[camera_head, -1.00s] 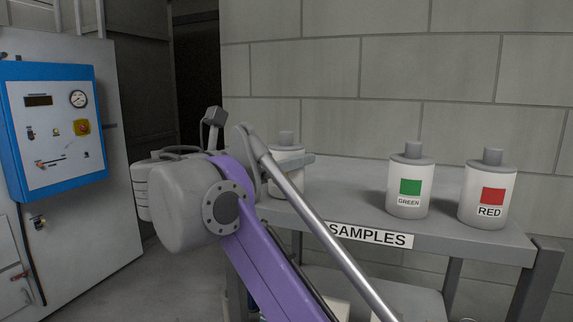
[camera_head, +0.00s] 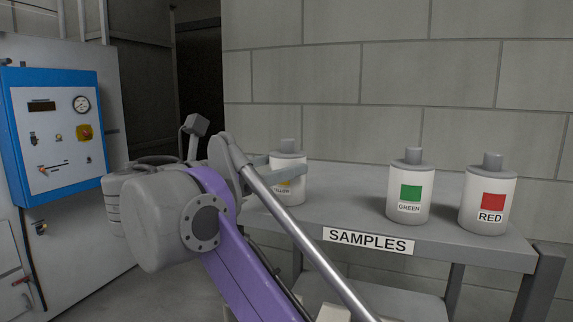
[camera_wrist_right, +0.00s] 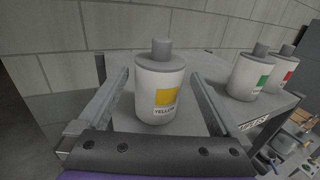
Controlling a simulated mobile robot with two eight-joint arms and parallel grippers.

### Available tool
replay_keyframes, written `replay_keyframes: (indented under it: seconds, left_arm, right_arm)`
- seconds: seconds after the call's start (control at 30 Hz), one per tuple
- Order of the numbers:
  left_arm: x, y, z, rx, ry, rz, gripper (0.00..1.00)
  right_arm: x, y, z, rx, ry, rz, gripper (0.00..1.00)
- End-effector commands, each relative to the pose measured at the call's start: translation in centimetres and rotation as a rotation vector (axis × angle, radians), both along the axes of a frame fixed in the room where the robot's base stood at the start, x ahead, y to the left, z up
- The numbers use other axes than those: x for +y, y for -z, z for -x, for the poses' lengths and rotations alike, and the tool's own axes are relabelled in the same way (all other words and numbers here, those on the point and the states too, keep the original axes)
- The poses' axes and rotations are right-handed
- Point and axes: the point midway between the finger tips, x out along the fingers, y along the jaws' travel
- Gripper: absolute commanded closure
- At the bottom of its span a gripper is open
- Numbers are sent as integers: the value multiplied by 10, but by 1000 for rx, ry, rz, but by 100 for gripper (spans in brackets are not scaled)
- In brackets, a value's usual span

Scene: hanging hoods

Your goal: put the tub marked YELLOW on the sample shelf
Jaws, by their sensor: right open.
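The tub marked YELLOW (camera_head: 288,172) stands upright on the left part of the grey shelf labelled SAMPLES (camera_head: 460,247). It is white with a grey cap and a yellow square. In the right wrist view the YELLOW tub (camera_wrist_right: 158,84) stands on the shelf top between the two fingers of my right gripper (camera_wrist_right: 160,98), with a gap on each side. The right gripper (camera_head: 282,167) is open and shows from the side in the head view, where my arm hides part of it. My left gripper is not in view.
The tubs marked GREEN (camera_head: 408,190) and RED (camera_head: 489,198) stand upright on the right part of the shelf. A block wall (camera_head: 400,60) rises behind it. A cabinet with a blue-framed panel (camera_head: 55,130) stands at the left. The shelf is clear between YELLOW and GREEN.

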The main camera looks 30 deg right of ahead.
Motion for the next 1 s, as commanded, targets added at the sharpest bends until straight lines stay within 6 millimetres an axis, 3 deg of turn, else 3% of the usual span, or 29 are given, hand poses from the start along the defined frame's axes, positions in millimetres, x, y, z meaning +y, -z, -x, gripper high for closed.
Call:
replay_keyframes:
  seconds: [0.2, 0.4, 0.6, 1.0]
  left_arm:
    - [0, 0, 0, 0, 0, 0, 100]
    - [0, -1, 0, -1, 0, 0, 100]
    - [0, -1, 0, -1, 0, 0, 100]
    - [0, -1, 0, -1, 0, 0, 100]
  right_arm:
    - [48, 0, 14, 0, -6, -1, 0]
    - [74, 0, 23, 0, -3, 0, 0]
    - [82, 0, 27, 0, 0, 0, 0]
    - [78, 7, 26, -5, 0, -21, 0]
